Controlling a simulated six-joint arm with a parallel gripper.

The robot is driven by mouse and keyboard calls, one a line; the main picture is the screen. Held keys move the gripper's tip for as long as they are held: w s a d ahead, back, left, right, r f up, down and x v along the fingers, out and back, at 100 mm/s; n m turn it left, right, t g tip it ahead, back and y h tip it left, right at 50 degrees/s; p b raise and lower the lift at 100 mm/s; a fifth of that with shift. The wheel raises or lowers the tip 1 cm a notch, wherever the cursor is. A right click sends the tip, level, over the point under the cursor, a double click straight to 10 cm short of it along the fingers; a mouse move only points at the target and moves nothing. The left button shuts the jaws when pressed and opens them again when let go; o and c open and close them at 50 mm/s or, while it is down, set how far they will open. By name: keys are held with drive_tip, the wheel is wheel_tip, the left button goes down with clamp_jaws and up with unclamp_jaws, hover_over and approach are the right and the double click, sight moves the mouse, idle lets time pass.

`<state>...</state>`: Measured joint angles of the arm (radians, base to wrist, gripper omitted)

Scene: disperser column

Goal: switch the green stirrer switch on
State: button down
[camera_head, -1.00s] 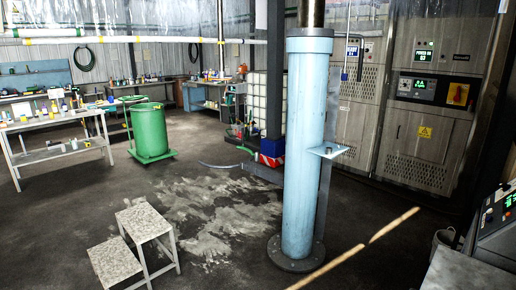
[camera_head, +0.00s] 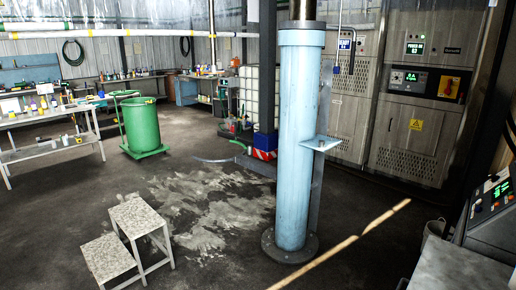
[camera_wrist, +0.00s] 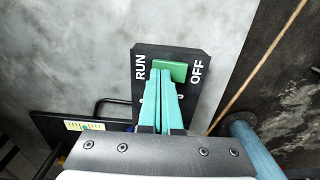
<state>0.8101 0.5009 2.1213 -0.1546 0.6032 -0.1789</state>
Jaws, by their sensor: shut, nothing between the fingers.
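The green stirrer switch (camera_wrist: 178,70) shows in the wrist view on a black plate (camera_wrist: 192,56). The plate is marked RUN on the left and OFF on the right. The switch lies between the two words, and I cannot tell which way it is set. My gripper (camera_wrist: 165,74) is shut and empty, with its teal fingers side by side. Its tips overlap the lower left part of the switch in the picture, toward the RUN side. I cannot tell whether they touch it. The fingers hide the lower middle of the plate. Neither the switch nor my gripper shows in the head view.
In the head view a light blue column (camera_head: 296,150) stands near the middle, with grey cabinets (camera_head: 410,110) behind it. A control box (camera_head: 492,205) is at the right edge. A step stool (camera_head: 138,215) and a green bin (camera_head: 142,126) stand to the left.

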wheel_tip(320, 180, up, 6)
drive_tip(key=shift+r, duration=0.2)
idle(0.3)
drive_tip(key=s+a+r+n, duration=0.1)
drive_tip(key=a+r, duration=0.3)
drive_tip(key=a, duration=0.5)
drive_tip(key=s+a+r+n, duration=0.1)
drive_tip(key=a+r, duration=0.3)
drive_tip(key=a, duration=0.5)
drive_tip(key=s+a+r+n+y, duration=0.1)
drive_tip(key=s+a, duration=0.7)
drive_tip(key=a, duration=0.1)
drive_tip(key=shift+s+a+r+y, duration=0.15)
drive_tip(key=shift+a+r+y, duration=0.25)
